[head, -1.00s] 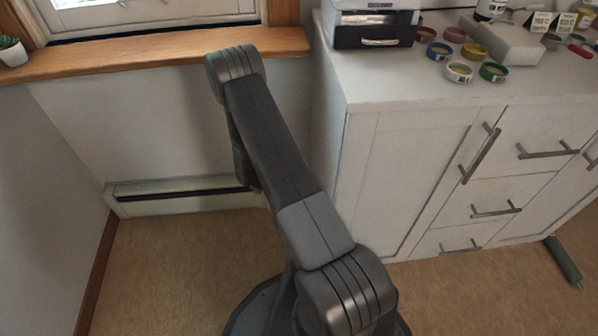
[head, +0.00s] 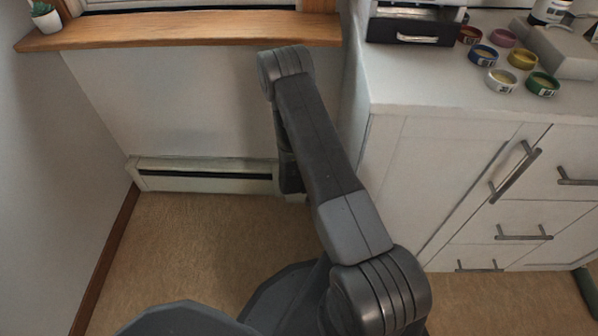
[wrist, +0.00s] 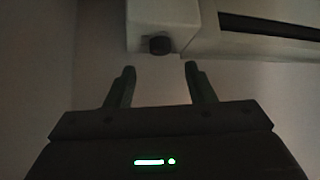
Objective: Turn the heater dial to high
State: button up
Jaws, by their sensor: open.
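The baseboard heater (head: 205,180) is a long, low white unit with a dark slot, against the wall under the window. In the wrist view the heater (wrist: 192,20) runs across the upper right. A small dark dial (wrist: 158,45) sits at the lower part of its end block. My gripper (wrist: 158,78) is open and empty, its two fingertips a little short of the dial and on either side of it in the picture. No marks on the dial can be made out. In the head view my arm hides the gripper and the heater's right end.
A white cabinet (head: 430,160) with metal handles stands to the right of my arm. Paint jars (head: 505,80) and a dark-fronted box (head: 412,34) are on its top. A wooden sill (head: 180,33) with a small potted plant (head: 46,18) juts out above. The floor (head: 180,250) at left is clear.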

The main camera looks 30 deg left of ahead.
jog(key=b+x, duration=0.1)
jog(key=x, duration=0.6)
jog(key=shift+b, duration=0.35)
jog(key=c, duration=1)
